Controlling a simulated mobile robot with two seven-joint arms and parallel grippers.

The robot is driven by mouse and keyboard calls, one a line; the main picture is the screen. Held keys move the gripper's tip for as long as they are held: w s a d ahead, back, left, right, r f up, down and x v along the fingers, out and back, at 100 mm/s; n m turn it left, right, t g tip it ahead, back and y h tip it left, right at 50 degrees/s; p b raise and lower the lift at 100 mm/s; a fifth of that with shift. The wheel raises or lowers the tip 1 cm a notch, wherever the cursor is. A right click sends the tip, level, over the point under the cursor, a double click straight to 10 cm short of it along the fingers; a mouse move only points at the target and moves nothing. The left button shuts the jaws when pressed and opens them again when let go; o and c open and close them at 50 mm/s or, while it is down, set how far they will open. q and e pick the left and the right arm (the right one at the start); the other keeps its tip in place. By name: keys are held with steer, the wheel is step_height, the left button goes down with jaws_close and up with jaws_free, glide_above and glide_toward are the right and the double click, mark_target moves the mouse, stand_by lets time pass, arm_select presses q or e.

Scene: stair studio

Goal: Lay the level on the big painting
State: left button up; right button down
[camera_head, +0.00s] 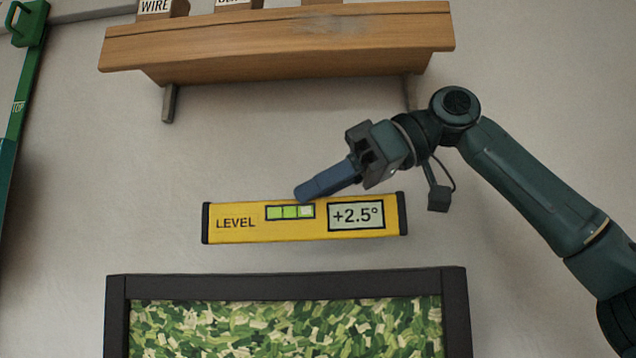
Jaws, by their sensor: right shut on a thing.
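The level (238,235) is a yellow bar with black end caps, a green bubble window and a display reading +2.5°. It is apart from the big painting (285,277), a little above its dark top frame, with its right end slightly higher. The painting shows a green and cream dabbed pattern; its lower part is out of view. My right gripper (307,194) reaches in from the right and is shut on the level at the top edge near its middle. My left gripper is not in view.
A wooden shelf (280,45) on metal brackets is on the wall above, with labelled blocks on it, one reading WIRE (156,7). A green upright thing with a handle (25,25) stands at the left edge. The wall (110,180) left of the level is bare.

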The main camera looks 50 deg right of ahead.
steer(key=shift+w+d+f, duration=0.25)
steer(key=shift+w+d, duration=0.5)
steer(key=shift+d, duration=0.2)
steer(key=shift+w+d+f, duration=0.25)
steer(key=shift+w+d, duration=0.5)
steer(key=shift+d, duration=0.15)
steer(key=shift+w+d+f, duration=0.25)
steer(key=shift+w+d, duration=0.5)
steer(key=shift+d, duration=0.2)
steer(key=shift+d+f, duration=0.1)
steer(key=shift+f, duration=0.15)
steer(key=shift+f+b, duration=0.4)
steer(key=shift+f, duration=0.15)
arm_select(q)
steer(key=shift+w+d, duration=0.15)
arm_select(e)
steer(key=shift+f, duration=0.55)
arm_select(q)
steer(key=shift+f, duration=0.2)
arm_select(e)
steer(key=c, duration=1.1)
jaws_free()
arm_select(q)
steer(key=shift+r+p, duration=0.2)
steer(key=shift+p, duration=0.2)
arm_select(e)
steer(key=v, duration=1.3)
steer(key=shift+s, duration=0.1)
steer(key=shift+s, duration=0.1)
